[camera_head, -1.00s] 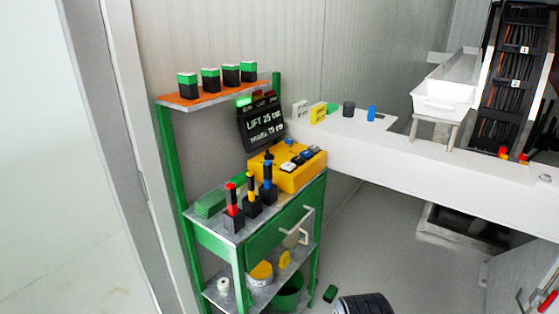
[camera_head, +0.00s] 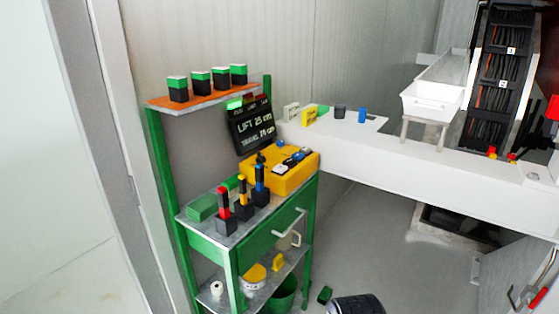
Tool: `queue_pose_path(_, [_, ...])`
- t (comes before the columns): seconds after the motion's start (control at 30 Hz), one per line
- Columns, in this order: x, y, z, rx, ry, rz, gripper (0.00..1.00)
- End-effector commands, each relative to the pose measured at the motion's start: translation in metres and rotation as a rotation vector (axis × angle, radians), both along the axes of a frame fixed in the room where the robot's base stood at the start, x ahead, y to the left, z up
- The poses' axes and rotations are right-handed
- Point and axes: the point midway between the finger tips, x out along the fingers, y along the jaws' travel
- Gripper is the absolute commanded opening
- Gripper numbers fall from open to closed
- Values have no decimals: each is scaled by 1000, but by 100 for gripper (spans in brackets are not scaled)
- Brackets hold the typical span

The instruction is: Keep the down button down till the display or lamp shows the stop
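A yellow control box (camera_head: 297,180) stands on the green bench's worktop, with a black lever and several small white, blue and dark buttons on top. The buttons are too small for me to tell which one is down. A black display (camera_head: 250,128) leans behind the box and reads "LIFT 25 cm", with a smaller "TRAVEL" line below that is hard to read. Above it sit a green lamp (camera_head: 234,103), which looks bright, and darker and reddish lamps beside it. My gripper is not in view, so I cannot see any contact with a button.
The green bench (camera_head: 211,247) carries red-, yellow- and blue-topped levers (camera_head: 243,193) at its front. Its upper shelf (camera_head: 214,101) holds several green-topped black blocks. A white ledge (camera_head: 400,160) runs right. Grey floor (camera_head: 374,236) is open; a dark ribbed round object (camera_head: 356,305) lies at the bottom.

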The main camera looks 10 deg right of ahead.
Motion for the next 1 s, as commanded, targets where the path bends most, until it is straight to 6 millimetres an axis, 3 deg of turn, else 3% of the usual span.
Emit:
queue_pose_path(0.23, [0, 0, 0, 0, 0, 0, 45])
queue_pose_path(0.8, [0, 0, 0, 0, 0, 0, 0])
queue_pose_path(1.0, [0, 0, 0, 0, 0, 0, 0])
